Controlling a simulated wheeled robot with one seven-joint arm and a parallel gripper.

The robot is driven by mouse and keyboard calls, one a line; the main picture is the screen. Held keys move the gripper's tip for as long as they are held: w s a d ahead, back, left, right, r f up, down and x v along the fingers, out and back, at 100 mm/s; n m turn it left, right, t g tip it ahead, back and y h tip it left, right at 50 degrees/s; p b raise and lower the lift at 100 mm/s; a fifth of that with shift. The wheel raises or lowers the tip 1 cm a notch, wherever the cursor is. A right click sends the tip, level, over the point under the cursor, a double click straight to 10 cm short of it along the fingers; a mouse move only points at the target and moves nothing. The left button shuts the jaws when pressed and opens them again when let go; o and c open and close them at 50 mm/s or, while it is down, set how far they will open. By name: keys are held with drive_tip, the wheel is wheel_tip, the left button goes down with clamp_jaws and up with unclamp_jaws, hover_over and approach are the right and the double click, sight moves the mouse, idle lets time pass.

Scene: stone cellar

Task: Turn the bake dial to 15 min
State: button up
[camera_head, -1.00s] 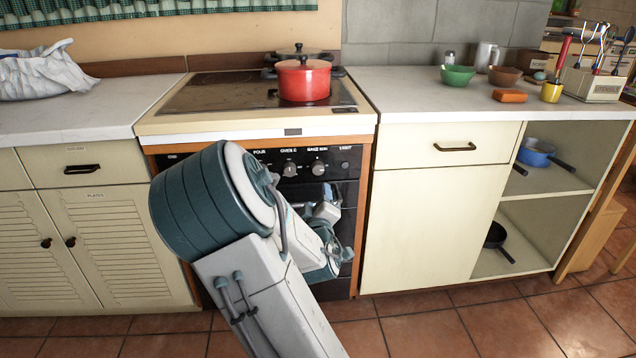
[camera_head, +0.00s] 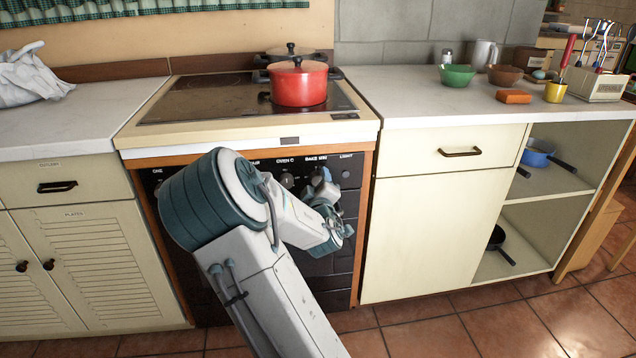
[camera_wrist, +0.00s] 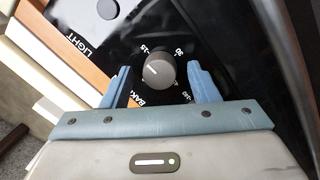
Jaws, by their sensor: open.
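The bake dial (camera_wrist: 159,70) is a round grey knob on the black oven panel (camera_wrist: 215,50), with a short pale mark on its face. Printed numbers surround it, including one reading 15 at its upper left in the wrist view. I cannot tell exactly which value the mark meets. My gripper (camera_wrist: 159,75) is open, with its blue fingers on either side of the dial and a visible gap to each. In the head view my gripper (camera_head: 323,185) is at the panel below the "bake min" label and hides the dial.
Another knob, under the oven label (camera_head: 287,180), is just left of my gripper. The light button (camera_wrist: 108,9) lies beyond the bake dial. A red pot (camera_head: 299,88) stands on the stove top (camera_head: 190,103) above. Floor (camera_head: 430,325) to the right is clear.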

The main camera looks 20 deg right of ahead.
drive_tip(key=shift+c, duration=0.3)
drive_tip(key=c, duration=0.9)
drive_tip(key=shift+m+b, duration=0.3)
drive_tip(key=o, duration=1)
drive_tip(key=shift+c, duration=0.2)
drive_tip(key=shift+s, duration=0.1)
